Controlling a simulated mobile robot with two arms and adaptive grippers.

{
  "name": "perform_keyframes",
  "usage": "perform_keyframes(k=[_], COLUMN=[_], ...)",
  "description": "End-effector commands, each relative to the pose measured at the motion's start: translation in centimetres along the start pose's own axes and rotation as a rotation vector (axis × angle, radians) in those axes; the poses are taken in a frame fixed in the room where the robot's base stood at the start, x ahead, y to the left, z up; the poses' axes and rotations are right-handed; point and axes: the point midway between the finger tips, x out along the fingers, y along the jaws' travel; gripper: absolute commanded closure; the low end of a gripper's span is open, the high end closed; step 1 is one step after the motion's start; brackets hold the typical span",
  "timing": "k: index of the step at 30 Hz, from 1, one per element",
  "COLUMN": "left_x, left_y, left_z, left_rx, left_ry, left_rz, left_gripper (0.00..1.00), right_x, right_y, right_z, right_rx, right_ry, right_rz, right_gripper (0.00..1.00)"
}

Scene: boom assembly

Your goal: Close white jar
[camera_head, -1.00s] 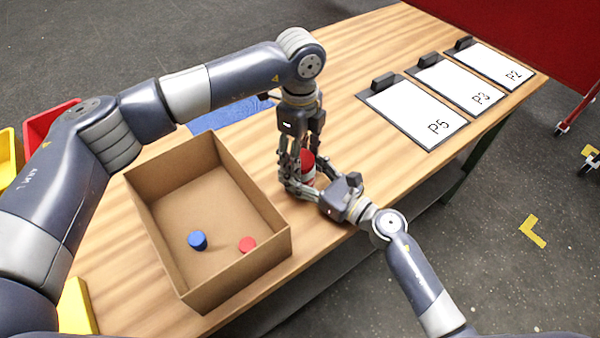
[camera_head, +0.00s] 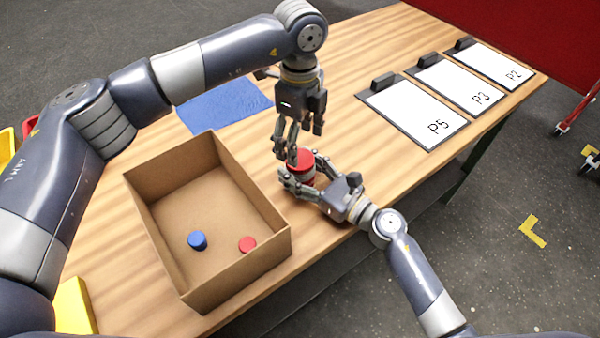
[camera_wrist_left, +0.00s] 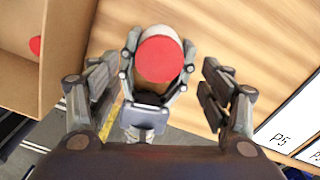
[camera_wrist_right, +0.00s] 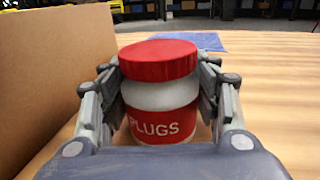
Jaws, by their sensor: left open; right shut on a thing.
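The white jar (camera_wrist_right: 160,95) has a red label reading "PLUGS" and stands upright on the table. Its red lid (camera_wrist_right: 158,60) sits on top of the jar; whether it is fully tightened I cannot tell. My right gripper (camera_head: 303,179) is shut around the jar's body from the front. My left gripper (camera_head: 300,148) is open and empty above the lid. In the left wrist view the lid (camera_wrist_left: 160,60) lies between the spread left fingers, apart from them. In the head view, the jar is partly hidden by both grippers.
An open cardboard box (camera_head: 165,240) stands left of the jar, holding a blue cap (camera_head: 197,240) and a red cap (camera_head: 248,244). A blue mat (camera_head: 222,105) lies behind it. Clipboards marked P5 (camera_head: 415,110), P3 (camera_head: 455,82) and P2 (camera_head: 497,62) lie at right.

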Motion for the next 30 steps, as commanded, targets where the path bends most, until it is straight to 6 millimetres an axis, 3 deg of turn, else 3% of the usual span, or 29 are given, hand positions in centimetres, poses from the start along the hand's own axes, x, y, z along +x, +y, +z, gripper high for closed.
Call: perform_keyframes(k=[8, 17, 25, 30], left_x=[-0.1, -3.5, -3.3, -1.6], left_y=[0.0, 0.0, 0.0, 0.1], left_z=[0.0, -0.1, -0.1, 0.0], left_rx=[0.0, 0.001, 0.0, 0.0], left_ry=[0.001, 0.001, 0.001, 0.0], left_rz=[0.001, 0.002, 0.003, 0.005], left_gripper=[0.31, 0.31, 0.31, 0.31], right_x=[0.0, 0.0, 0.0, 0.0], right_y=[0.0, 0.0, 0.0, 0.0], right_z=[0.0, 0.0, 0.0, 0.0], right_rx=[0.0, 0.0, 0.0, 0.0], right_ry=[0.0, 0.0, -0.001, -0.001], right_rz=[0.0, 0.0, 0.0, 0.0], right_gripper=[1.0, 1.0, 1.0, 1.0])
